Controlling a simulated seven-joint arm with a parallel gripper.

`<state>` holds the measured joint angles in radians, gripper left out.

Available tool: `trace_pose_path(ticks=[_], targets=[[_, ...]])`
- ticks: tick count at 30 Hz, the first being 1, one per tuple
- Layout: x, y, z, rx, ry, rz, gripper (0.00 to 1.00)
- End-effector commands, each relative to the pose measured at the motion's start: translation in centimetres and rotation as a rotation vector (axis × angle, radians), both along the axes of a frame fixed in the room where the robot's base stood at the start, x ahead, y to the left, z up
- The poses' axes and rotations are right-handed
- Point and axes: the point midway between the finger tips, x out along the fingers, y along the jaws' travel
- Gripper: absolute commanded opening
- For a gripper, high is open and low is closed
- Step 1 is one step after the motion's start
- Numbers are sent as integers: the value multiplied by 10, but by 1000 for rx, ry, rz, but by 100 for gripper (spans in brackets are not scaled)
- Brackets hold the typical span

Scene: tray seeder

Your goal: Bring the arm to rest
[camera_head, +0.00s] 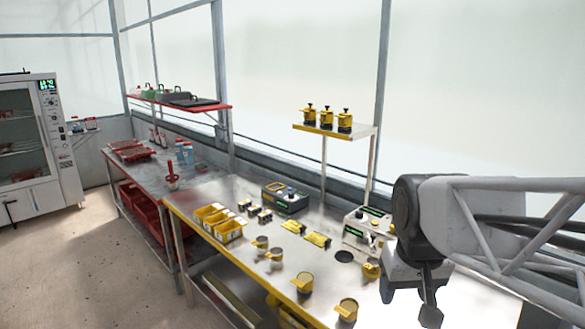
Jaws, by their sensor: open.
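My arm reaches in from the right edge. My gripper (409,300) hangs pointing down at the lower right, over or in front of the right end of the metal bench (223,193) with the yellow edge. It is open, and I see nothing between its fingers. The height of the fingertips above the bench is hard to tell.
A white device (366,228) is close left of my arm. A shelf (336,129) on a post rises behind. Open floor (70,270) lies left.

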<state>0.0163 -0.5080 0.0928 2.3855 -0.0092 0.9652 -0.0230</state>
Motion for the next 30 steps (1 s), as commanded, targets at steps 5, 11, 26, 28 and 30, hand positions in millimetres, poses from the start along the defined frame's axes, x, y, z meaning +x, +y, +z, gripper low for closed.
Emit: trace_pose_path(ticks=[5,11,26,28,30], targets=[[-44,2,-18,3,-15,-15,59],[-71,3,-33,7,-25,-27,59],[-79,4,-38,8,-26,-31,59],[-79,4,-38,8,-26,-30,59],[-79,4,-38,8,-26,-30,59]])
